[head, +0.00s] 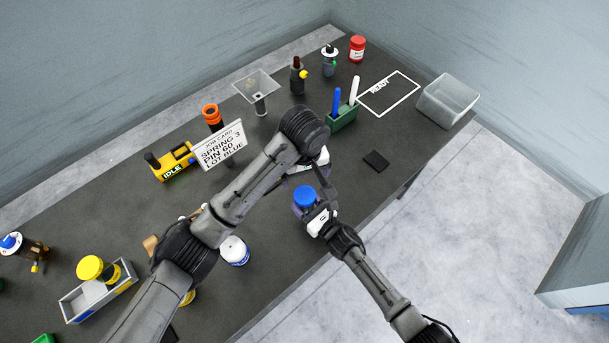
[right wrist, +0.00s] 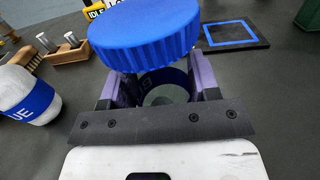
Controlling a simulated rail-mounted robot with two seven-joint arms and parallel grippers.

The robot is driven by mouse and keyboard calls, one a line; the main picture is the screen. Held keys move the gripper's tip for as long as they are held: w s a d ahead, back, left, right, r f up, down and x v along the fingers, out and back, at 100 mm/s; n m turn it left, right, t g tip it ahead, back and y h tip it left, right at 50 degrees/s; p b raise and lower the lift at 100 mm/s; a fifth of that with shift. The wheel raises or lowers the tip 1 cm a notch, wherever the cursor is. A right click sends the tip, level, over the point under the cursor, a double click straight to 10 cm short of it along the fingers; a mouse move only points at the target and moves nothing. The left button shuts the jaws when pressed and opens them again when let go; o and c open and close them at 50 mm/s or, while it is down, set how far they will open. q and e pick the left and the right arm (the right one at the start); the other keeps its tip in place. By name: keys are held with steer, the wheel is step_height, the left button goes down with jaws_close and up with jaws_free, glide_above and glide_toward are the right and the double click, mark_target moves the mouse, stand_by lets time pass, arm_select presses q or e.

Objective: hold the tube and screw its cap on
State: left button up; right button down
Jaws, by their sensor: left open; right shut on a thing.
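My right gripper (head: 303,207) is shut on the tube, near the table's front edge. In the right wrist view the clear tube with a blue band (right wrist: 163,84) stands between the purple fingers (right wrist: 155,88). The ribbed blue cap (head: 305,196) is over the tube's mouth; in the right wrist view the cap (right wrist: 145,35) looks tilted. Whether it touches the rim or is threaded I cannot tell. My left gripper (head: 308,177) is open and empty, just behind and above the cap in the head view. Its fingertips are partly hidden, and the right wrist view does not show it.
A white jar with a blue label (head: 234,251) stands left of the tube. A job card (head: 219,145), a yellow device reading IDLE (head: 173,162) and a green pen holder (head: 342,119) stand farther back. A clear bin (head: 448,101) is at the right end. A dark pad (head: 376,160) lies nearby.

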steer(key=shift+c, duration=1.3)
jaws_free()
steer(key=b+v, duration=0.1)
steer(key=v, duration=1.3)
steer(key=shift+w, duration=0.1)
